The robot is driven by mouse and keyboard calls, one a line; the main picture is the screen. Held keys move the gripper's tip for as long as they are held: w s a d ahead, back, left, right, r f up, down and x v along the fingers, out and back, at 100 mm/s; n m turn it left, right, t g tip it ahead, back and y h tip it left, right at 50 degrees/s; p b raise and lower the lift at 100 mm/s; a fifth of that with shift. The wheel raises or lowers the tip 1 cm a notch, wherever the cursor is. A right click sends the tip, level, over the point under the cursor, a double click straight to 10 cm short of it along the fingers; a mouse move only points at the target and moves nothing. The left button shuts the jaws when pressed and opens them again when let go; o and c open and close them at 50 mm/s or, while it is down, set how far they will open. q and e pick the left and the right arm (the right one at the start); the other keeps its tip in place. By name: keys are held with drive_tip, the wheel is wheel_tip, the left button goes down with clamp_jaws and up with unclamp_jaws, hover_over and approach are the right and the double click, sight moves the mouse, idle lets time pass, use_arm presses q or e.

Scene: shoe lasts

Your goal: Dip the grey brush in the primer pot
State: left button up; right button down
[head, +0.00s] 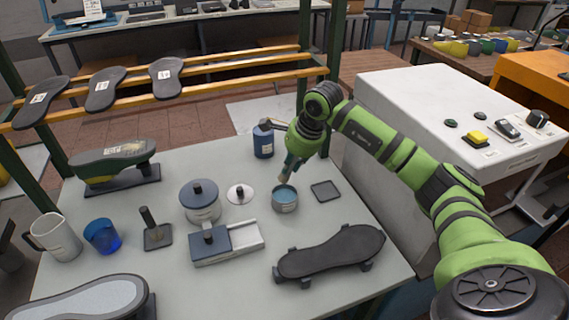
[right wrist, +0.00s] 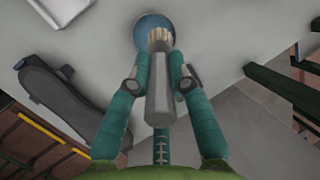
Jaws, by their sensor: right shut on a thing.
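The primer pot (head: 285,206) is a small grey-blue open pot with a label and blue contents, standing on the grey table. Its blue round opening also shows in the right wrist view (right wrist: 152,19). My right gripper (head: 291,165) is shut on the grey brush (right wrist: 160,98), whose pale bristles (right wrist: 158,38) point down at the pot. The bristles overlap the opening in the right wrist view; I cannot tell whether they touch the contents. In the head view, the gripper hides most of the brush. My left gripper is not in view.
A dark square pad (head: 325,190) lies right of the pot, a white disc with a dark knob (head: 240,194) left of it. A white cabinet (head: 440,110) borders the table's right side.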

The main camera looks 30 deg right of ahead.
sight(289, 177)
drive_tip(key=shift+w, duration=0.3)
drive_tip(key=shift+s+f+b, duration=0.35)
drive_tip(key=shift+f+b, duration=0.05)
drive_tip(key=shift+f, duration=0.35)
wheel_tip(289, 177, down, 3)
drive_tip(key=shift+w+r+b, duration=0.1)
drive_tip(key=shift+w+b, duration=0.05)
drive_tip(key=shift+b, duration=0.9)
drive_tip(key=shift+f+b, duration=0.3)
drive_tip(key=shift+f, duration=0.3)
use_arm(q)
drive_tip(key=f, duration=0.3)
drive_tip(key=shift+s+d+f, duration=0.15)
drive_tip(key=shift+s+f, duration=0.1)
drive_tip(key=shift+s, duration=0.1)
use_arm(e)
drive_tip(key=shift+f, duration=0.1)
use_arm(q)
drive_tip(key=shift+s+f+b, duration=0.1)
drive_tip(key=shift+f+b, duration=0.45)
use_arm(e)
drive_tip(key=shift+f, duration=0.6)
